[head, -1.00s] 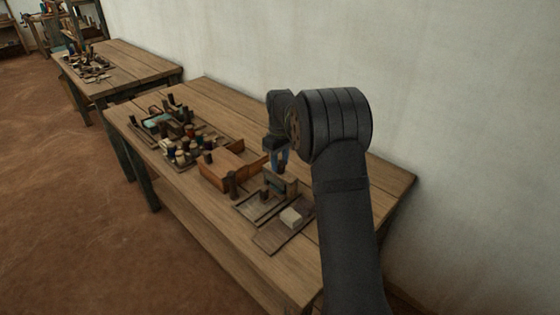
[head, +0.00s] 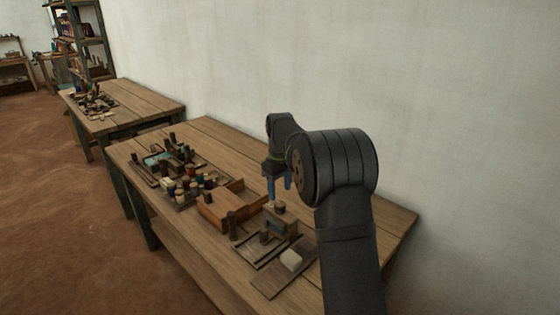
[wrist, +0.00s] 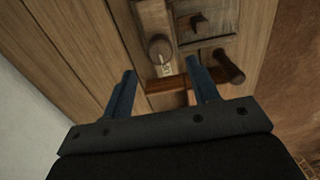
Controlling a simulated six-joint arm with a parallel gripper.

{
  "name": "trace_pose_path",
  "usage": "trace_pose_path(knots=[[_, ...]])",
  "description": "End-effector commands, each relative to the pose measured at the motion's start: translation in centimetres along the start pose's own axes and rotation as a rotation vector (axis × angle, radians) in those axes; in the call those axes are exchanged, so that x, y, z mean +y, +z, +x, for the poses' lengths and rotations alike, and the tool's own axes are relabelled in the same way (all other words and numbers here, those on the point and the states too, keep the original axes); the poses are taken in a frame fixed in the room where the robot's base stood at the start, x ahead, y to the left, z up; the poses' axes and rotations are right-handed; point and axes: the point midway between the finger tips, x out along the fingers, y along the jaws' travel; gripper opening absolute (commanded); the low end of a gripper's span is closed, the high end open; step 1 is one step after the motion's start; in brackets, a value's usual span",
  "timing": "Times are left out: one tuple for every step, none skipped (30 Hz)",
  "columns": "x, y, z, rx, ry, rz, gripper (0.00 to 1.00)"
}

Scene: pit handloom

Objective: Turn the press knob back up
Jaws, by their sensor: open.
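The small wooden press (head: 282,224) stands on the near part of the bench. Its round press knob (head: 279,207) sits on top. In the wrist view the knob (wrist: 160,46) is a brown disc with a pale marked strip beside its lower edge. My gripper (head: 279,187) points down just above the knob, with its blue fingers apart and nothing between them. In the wrist view the open fingers of my gripper (wrist: 162,74) lie below the knob in the picture, apart from it. The exact gap in height is hard to tell.
Crowded spools (head: 180,187) fill the left. The bench is bare behind, towards the wall.

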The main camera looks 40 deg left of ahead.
Motion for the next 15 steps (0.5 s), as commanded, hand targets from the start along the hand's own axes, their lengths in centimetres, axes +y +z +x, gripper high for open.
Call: trace_pose_path(knots=[[0.0,-0.1,-1.4,0.003,0.002,0.000,0.55],[0.1,-0.1,-2.2,0.003,0.002,0.000,0.55],[0.0,-0.1,-3.2,0.003,0.002,0.000,0.55],[0.0,0.0,-4.0,0.004,0.002,0.000,0.55],[0.0,-0.1,-4.7,0.004,0.003,0.000,0.55],[0.0,-0.1,-5.7,0.003,0.002,0.000,0.55],[0.0,-0.1,-6.3,0.003,0.002,0.000,0.55],[0.0,0.0,-7.0,0.003,0.002,0.000,0.55],[0.0,-0.1,-7.8,0.003,0.002,0.000,0.55],[0.0,-0.1,-8.4,0.002,0.002,0.000,0.55],[0.0,-0.1,-9.0,0.003,0.002,0.000,0.55],[0.0,0.0,-9.6,0.002,0.001,0.000,0.55],[0.0,-0.1,-10.1,0.003,0.002,0.000,0.55],[0.0,-0.1,-10.4,0.002,0.001,0.000,0.55],[0.0,0.0,-10.9,0.001,0.001,0.000,0.55]])
